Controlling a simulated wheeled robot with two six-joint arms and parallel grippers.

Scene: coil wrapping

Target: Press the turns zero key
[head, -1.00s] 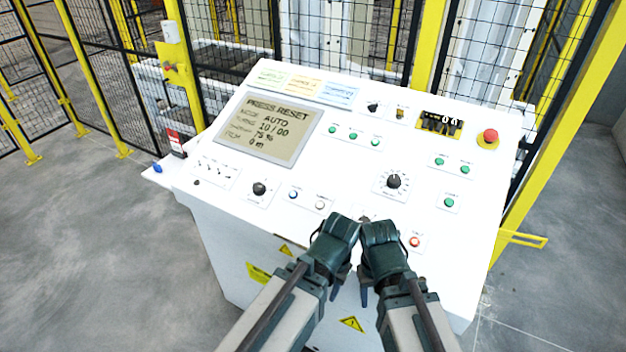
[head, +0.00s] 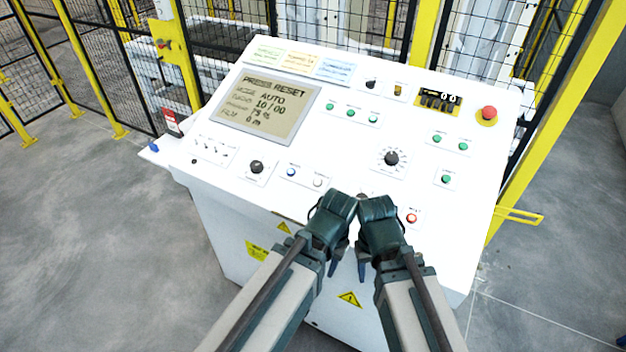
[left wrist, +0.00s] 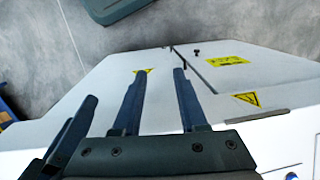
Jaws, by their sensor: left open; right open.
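The white control panel (head: 345,150) fills the middle of the head view. Its screen (head: 265,114) reads PRESS RESET, AUTO and 10 / 00. A blue-ringed button (head: 291,172) and a pale button (head: 318,182) sit on its lower part; their labels are too small to read, so I cannot tell which key is turns zero. My left gripper (head: 332,266) and right gripper (head: 362,270) are side by side at the panel's front edge, fingers down, right of these buttons. Both are open and empty. The left wrist view shows the left fingers (left wrist: 160,85) apart over the cabinet front.
A black knob (head: 256,167), a dial (head: 391,158), a red-orange button (head: 411,218), several green buttons (head: 351,112), a counter (head: 439,100) and a red emergency stop (head: 488,113) share the panel. Yellow-framed fencing (head: 85,65) stands behind. Grey floor (head: 90,240) is clear at left.

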